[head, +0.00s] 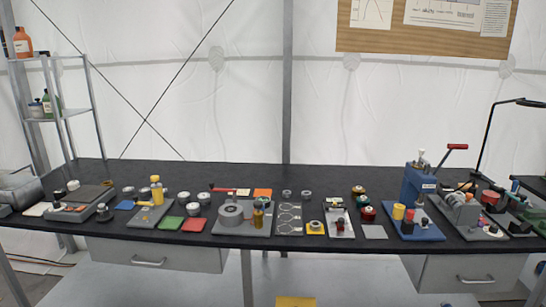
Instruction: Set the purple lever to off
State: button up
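I cannot make out a purple lever in the head view; the things on the bench are small and crowded. A blue press (416,187) at the right has a lever with a red handle (457,147) that points up to the right. Another red handle (223,190) lies near the middle left, beside a grey round device (232,213). My gripper is not in view.
A long black bench (330,239) spans the view, crowded with small devices, coloured plates and jars. A shelf (66,114) with bottles stands at the left. A black lamp (494,118) rises at the right. Drawers (157,254) hang under the bench.

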aim_at(480, 224)
jog(key=z, duration=4)
jog(key=i, duration=0.1)
jog(key=u, duration=2.8)
